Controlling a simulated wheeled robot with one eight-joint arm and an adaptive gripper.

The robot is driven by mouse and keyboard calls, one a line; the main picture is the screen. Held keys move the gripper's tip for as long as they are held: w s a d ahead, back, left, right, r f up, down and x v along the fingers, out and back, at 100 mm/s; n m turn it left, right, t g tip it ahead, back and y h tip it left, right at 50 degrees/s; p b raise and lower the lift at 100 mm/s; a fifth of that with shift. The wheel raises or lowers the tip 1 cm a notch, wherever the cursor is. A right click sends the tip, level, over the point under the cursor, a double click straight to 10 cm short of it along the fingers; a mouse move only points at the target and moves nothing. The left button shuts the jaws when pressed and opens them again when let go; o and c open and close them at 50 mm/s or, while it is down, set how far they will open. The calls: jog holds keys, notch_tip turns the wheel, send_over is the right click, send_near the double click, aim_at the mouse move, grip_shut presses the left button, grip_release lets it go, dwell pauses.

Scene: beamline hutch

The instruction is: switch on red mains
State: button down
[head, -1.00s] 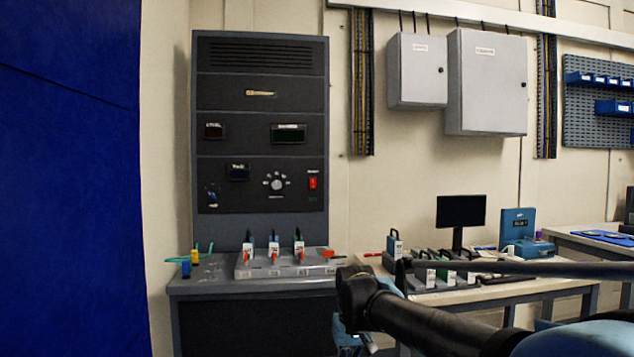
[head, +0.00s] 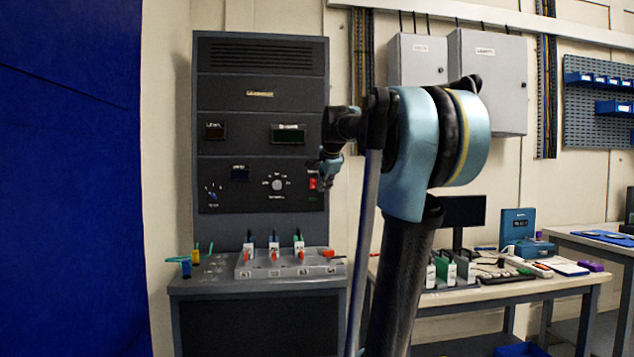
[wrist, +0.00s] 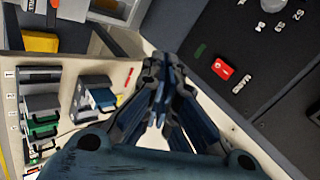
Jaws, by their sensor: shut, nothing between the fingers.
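The red mains switch (head: 312,183) is a small red rocker on the right of the dark rack panel in the head view. In the wrist view the red switch (wrist: 222,69) shows large, with white lettering beside it and a dark green patch to its left. My gripper (head: 325,170) is just right of the switch in the head view and partly overlaps the panel edge. In the wrist view my gripper (wrist: 162,75) has its fingers together and empty, pointing to the left of the switch, apart from it in the picture. Whether it touches the panel cannot be told.
The rotary knob (head: 277,185) sits left of the switch on the same panel. Below, a grey block (head: 290,271) holds several tagged, red-handled items on the bench. A cluttered table (head: 540,283) stands at right, and grey wall cabinets (head: 487,85) hang above.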

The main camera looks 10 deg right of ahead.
jog(key=w+r+m+t, duration=0.1)
jog(key=w+r+m, duration=0.2)
jog(key=w+r, duration=0.3)
jog(key=shift+w+d+r, duration=0.2)
jog(key=shift+w+r, duration=0.2)
jog(key=shift+r, duration=0.3)
send_near(316, 185)
jog(key=s+f+x, duration=0.1)
jog(key=x, duration=0.3)
jog(key=shift+w+d+r, duration=0.1)
jog(key=shift+w+r, duration=0.1)
jog(key=shift+w, duration=0.35)
jog(key=shift+w+r, duration=0.2)
jog(key=shift+w, duration=0.3)
